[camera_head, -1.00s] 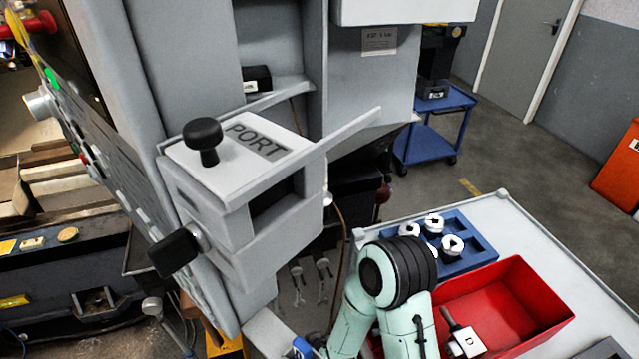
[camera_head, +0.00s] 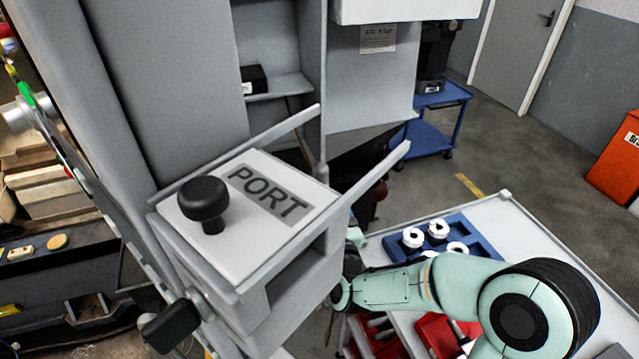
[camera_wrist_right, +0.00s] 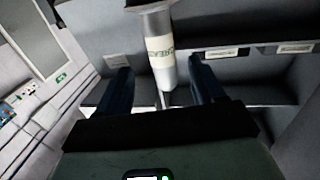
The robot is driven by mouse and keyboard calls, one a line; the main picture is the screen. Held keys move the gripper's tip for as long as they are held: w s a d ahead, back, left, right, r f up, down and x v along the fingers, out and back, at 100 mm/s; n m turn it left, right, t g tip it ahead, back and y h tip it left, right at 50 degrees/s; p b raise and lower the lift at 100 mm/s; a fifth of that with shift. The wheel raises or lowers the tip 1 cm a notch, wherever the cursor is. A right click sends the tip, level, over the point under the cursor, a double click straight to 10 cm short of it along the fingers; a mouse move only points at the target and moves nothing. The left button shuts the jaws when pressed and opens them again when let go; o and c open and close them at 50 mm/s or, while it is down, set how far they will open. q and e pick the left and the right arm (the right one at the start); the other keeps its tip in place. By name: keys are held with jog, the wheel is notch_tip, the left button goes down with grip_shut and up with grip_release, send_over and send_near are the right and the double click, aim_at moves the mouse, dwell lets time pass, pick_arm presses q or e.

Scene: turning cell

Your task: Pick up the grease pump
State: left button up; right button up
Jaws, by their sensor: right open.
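The grease pump (camera_wrist_right: 160,48), a grey and white cylinder with partly readable green lettering, shows in the right wrist view. It stands ahead of my right gripper (camera_wrist_right: 158,66), lined up between the two dark fingers. The fingers are apart, with a gap on either side of the cylinder, so the gripper is open. A thin rod or nozzle extends from the cylinder's lower end. In the head view my right arm reaches left behind the grey box marked PORT, which hides the gripper. I cannot make out the pump there. My left gripper is in neither view.
The PORT box (camera_head: 250,205) with its black knob stands close in front. A blue tray (camera_head: 480,243) with white round parts and a red bin (camera_head: 436,335) lie on the grey table at right.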

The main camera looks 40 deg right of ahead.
jog(key=p+x, duration=0.1)
jog(key=x, duration=0.6)
jog(key=shift+w, duration=0.45)
jog(key=shift+s, duration=0.1)
jog(key=c, duration=1.1)
